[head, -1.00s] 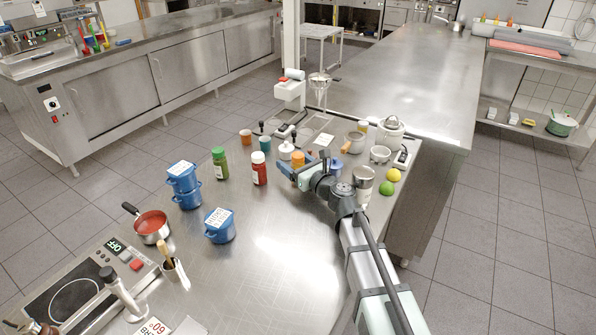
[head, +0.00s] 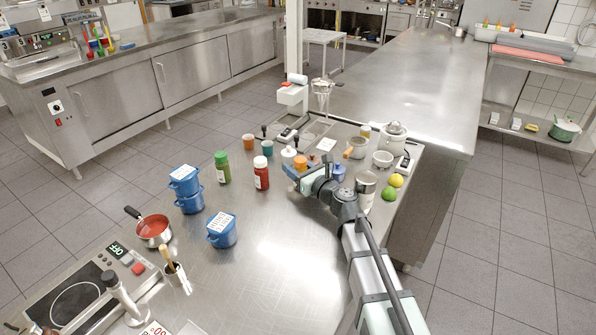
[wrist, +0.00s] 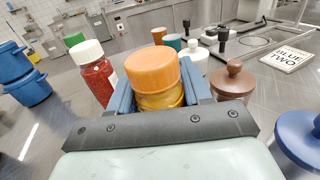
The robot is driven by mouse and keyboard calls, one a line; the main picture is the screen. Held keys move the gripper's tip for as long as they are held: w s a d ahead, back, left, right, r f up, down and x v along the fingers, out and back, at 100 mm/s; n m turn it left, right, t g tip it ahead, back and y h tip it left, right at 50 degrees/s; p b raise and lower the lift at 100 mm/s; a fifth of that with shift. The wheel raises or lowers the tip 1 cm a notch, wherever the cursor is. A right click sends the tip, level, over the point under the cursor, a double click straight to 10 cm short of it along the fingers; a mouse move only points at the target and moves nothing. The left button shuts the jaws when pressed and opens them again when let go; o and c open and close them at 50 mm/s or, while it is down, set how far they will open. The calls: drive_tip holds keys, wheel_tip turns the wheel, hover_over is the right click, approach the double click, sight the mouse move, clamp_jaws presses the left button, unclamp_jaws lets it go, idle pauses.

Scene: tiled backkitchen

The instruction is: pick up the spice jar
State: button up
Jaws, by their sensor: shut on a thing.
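The spice jar, with a wide orange lid and yellow contents (wrist: 154,72), stands between the two blue fingers of my gripper (wrist: 159,92) in the wrist view. The fingers are closed on its sides below the lid. In the head view the jar's orange lid (head: 300,162) shows just behind my gripper (head: 302,176), over the far part of the steel table. The jar looks upright. Its lower part is hidden by the gripper, so I cannot tell whether its base touches the table.
A red-filled bottle with a white lid (head: 261,173) stands close left of the jar, with a green bottle (head: 222,167) beyond. A brown-lidded jar (wrist: 233,82) is close on the right. Blue pots (head: 221,230) stand at left. The table's middle front is clear.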

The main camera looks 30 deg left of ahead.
wheel_tip(320, 180, up, 17)
drive_tip(key=w+d+r+m+t+h, duration=0.1)
drive_tip(key=w+d+r+t, duration=0.2)
drive_tip(key=d, duration=0.6)
drive_tip(key=w+d+r+m+t+h, duration=0.1)
drive_tip(key=w+d+r+m, duration=0.15)
drive_tip(key=w+d, duration=0.5)
drive_tip(key=n+g+y, duration=0.2)
drive_tip(key=n+g, duration=0.3)
drive_tip(key=g, duration=0.1)
hover_over(361, 174)
drive_tip(key=shift+m, duration=0.25)
drive_tip(key=shift+f, duration=5.15)
drive_tip(key=shift+f, duration=0.1)
